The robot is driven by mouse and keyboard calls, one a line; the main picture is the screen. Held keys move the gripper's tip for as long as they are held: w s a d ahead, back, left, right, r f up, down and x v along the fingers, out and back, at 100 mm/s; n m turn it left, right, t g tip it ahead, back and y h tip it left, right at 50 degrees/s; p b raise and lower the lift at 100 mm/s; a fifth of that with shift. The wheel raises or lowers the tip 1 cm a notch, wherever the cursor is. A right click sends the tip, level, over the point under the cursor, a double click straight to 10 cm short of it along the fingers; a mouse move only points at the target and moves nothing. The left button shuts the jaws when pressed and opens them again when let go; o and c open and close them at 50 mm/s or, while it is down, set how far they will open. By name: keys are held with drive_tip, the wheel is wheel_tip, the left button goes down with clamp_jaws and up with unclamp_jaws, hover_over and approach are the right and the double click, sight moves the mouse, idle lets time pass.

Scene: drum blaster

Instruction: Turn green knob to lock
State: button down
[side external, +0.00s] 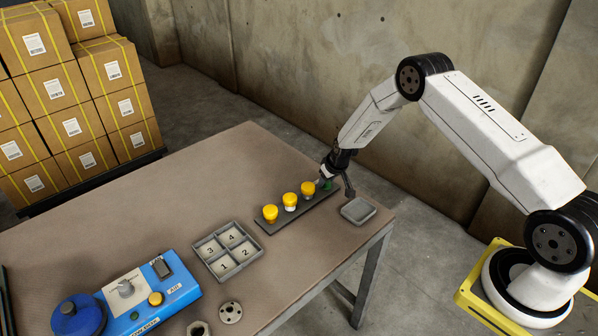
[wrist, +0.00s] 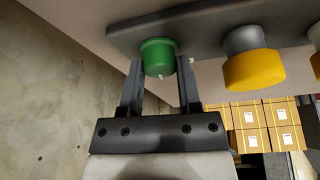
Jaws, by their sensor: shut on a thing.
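The green knob (side external: 327,185) is at the far right end of a dark strip (side external: 270,226) on the table, partly hidden by my gripper (side external: 338,180) in the side view. In the wrist view the green knob (wrist: 158,57) sits between the two dark fingers of my gripper (wrist: 160,68), one on each side. My gripper is shut on it. A small white mark shows on the knob's face, towards its edge. What the mark points to cannot be read.
Yellow knobs (side external: 290,201) stand in a row on the same strip; the nearest (wrist: 252,68) is just right of my fingers in the wrist view. A small grey tray (side external: 358,211) lies beside my gripper. A numbered box (side external: 228,273) and a blue device (side external: 178,292) are further left.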

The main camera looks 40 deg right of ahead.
drive_tip(key=shift+m+g+h, duration=0.4)
drive_tip(key=shift+m+h, duration=0.2)
drive_tip(key=shift+m, duration=1.3)
drive_tip(key=shift+a+m+g+h, duration=0.1)
drive_tip(key=shift+m+g+h, duration=0.4)
drive_tip(key=shift+m, duration=1.3)
drive_tip(key=shift+c, duration=1.5)
unclamp_jaws()
drive_tip(key=shift+r, duration=0.15)
drive_tip(key=shift+v, duration=3.75)
drive_tip(key=shift+s+a, duration=0.1)
drive_tip(key=shift+a, duration=0.05)
